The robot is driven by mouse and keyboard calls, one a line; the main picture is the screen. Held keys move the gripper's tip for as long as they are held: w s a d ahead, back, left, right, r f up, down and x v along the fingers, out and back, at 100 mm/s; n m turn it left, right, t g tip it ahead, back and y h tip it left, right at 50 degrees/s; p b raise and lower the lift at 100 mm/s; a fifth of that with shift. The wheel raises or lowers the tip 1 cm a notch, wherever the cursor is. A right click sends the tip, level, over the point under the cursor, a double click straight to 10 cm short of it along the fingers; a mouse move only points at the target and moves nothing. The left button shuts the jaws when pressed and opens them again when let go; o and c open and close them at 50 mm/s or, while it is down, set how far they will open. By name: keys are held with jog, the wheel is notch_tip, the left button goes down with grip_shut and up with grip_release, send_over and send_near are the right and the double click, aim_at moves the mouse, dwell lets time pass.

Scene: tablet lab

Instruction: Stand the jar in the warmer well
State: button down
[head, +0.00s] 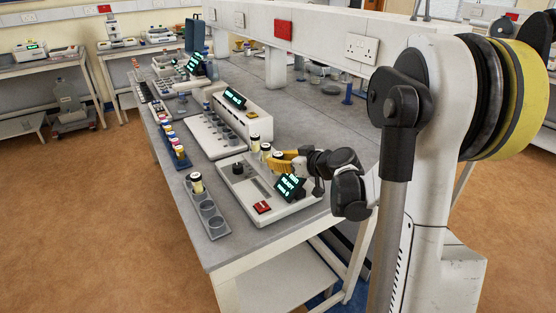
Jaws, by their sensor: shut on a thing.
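My gripper (279,160), with yellow fingers, reaches in from the right over the near bench device (238,196). Its fingers are shut around a small jar, in a close group of dark-capped jars. One jar (254,143) shows just left of the fingers; which one is gripped is hard to tell at this size, and the fingers partly hide the group. A longer white device (201,137) behind has a row of round grey wells (222,132) and a lit display. I cannot tell which device is the warmer.
A grey rack (218,227) at the near left bench edge has a capped jar (196,183) at its far end and empty round holders nearer. A tilted display (291,186) and a red switch (263,207) are on the near device. Coloured vials (178,150) line the left edge.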

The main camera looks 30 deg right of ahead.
jog(key=shift+f+b, duration=0.35)
jog(key=shift+f, duration=0.1)
jog(key=c, duration=1.1)
grip_release()
jog(key=v, duration=1.2)
